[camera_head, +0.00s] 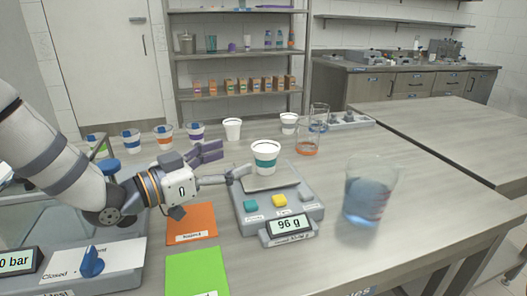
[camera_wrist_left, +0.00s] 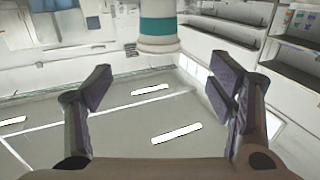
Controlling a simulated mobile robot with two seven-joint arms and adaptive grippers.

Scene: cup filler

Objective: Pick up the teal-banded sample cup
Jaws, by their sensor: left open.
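The teal-banded sample cup (camera_head: 265,157) is white and stands upright on the pan of a grey scale (camera_head: 272,178). My left gripper (camera_head: 236,160) is open, with its fingers pointing right toward the cup from its left side. The cup appears just beyond the fingertips and not between them. In the left wrist view the cup (camera_wrist_left: 159,28) shows at the top centre, beyond the two spread fingers of the gripper (camera_wrist_left: 159,85). Its upper end is cut off by the frame edge there. My right gripper is not in view.
The scale display (camera_head: 290,225) reads 96 g. A clear beaker with bluish liquid (camera_head: 368,195) stands right of the scale. Orange (camera_head: 191,223) and green (camera_head: 197,272) mats lie in front. Several banded cups, a white cup (camera_head: 232,129) and glass beakers (camera_head: 307,140) stand behind.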

